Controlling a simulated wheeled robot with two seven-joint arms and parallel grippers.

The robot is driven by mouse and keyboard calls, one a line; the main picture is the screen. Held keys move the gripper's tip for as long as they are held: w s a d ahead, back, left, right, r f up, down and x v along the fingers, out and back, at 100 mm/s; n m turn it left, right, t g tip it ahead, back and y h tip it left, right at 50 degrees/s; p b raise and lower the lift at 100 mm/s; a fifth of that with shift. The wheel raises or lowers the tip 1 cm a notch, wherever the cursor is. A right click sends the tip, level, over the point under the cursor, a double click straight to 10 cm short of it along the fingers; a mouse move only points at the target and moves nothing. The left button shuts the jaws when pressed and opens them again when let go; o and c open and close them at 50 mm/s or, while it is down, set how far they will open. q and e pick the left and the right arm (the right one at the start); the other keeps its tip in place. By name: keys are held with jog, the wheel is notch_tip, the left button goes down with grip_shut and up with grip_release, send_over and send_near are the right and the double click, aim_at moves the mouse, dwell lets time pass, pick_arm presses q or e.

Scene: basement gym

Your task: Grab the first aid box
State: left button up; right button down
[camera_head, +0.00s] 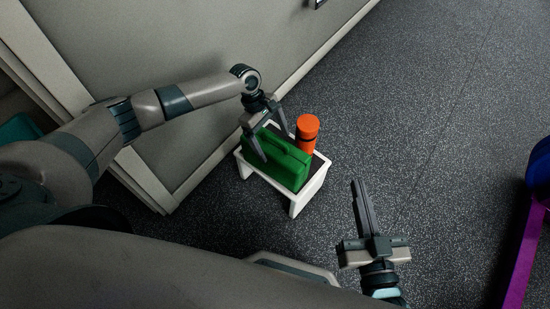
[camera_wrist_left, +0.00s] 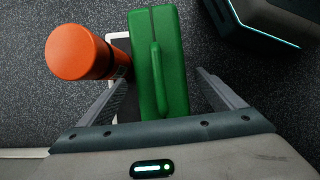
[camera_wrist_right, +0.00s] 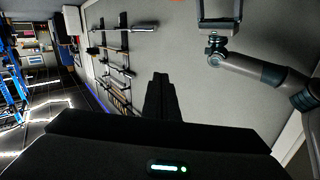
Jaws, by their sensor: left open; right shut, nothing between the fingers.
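The first aid box is a green case (camera_head: 287,162) with a handle on its top. It stands on a small white stool (camera_head: 299,201). In the left wrist view the green case (camera_wrist_left: 172,62) lies between the fingers, with its handle facing the camera. My left gripper (camera_head: 273,147) is open, with one finger on each side of the case. I cannot tell whether the fingers touch it. My right gripper (camera_head: 360,186) is shut and empty, off to the right of the stool and above the floor.
An orange and black bottle-like cylinder (camera_head: 307,127) stands on the stool close behind the case. A grey wall (camera_head: 180,50) rises behind the stool. Dark speckled floor (camera_head: 430,110) is clear to the right. Purple and blue equipment (camera_head: 525,245) is at the far right.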

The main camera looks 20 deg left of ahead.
aim_at(274, 145)
pick_arm(q)
jog(key=shift+b+x, duration=0.4)
jog(key=shift+x, duration=1.15)
jog(key=shift+a, duration=0.1)
pick_arm(e)
jog(key=r, duration=0.1)
jog(key=r+t, duration=0.2)
jog(key=shift+s+a+r+y, duration=0.3)
jog(key=shift+r+y, duration=0.05)
jog(key=shift+y, duration=0.05)
pick_arm(q)
jog(key=shift+c, duration=0.5)
jog(key=c, duration=2.1)
